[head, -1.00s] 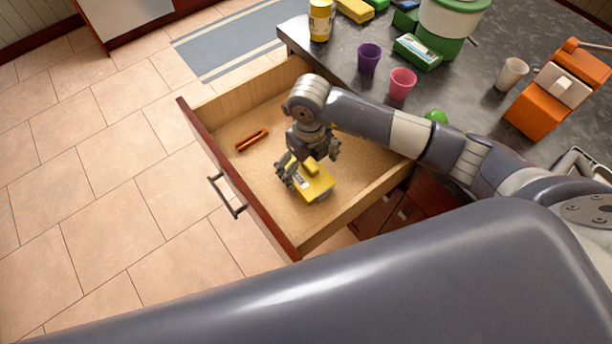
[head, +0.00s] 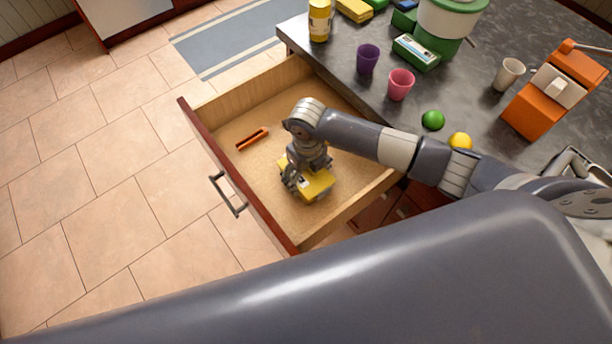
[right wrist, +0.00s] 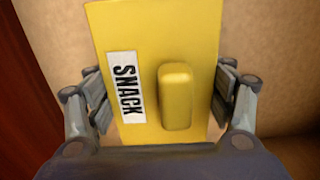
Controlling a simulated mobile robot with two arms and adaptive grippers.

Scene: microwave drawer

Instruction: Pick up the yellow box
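The yellow box (head: 318,187) lies flat in the open drawer (head: 262,181), near its front right corner. In the right wrist view the box (right wrist: 150,45) fills the middle, with a white "SNACK" label and a raised yellow block on top. My right gripper (head: 302,183) points down over the box and hides part of it in the head view. In the right wrist view its fingers (right wrist: 160,100) are spread wide, one on each side of the box and very close to its edges. Contact is not clear. My left gripper is not in view.
An orange-brown object (head: 252,139) lies in the drawer to the left. The dark counter (head: 375,108) holds a purple cup (head: 367,58), a pink cup (head: 400,84), a green ball (head: 433,119) and a yellow ball (head: 460,141). The drawer walls surround my gripper.

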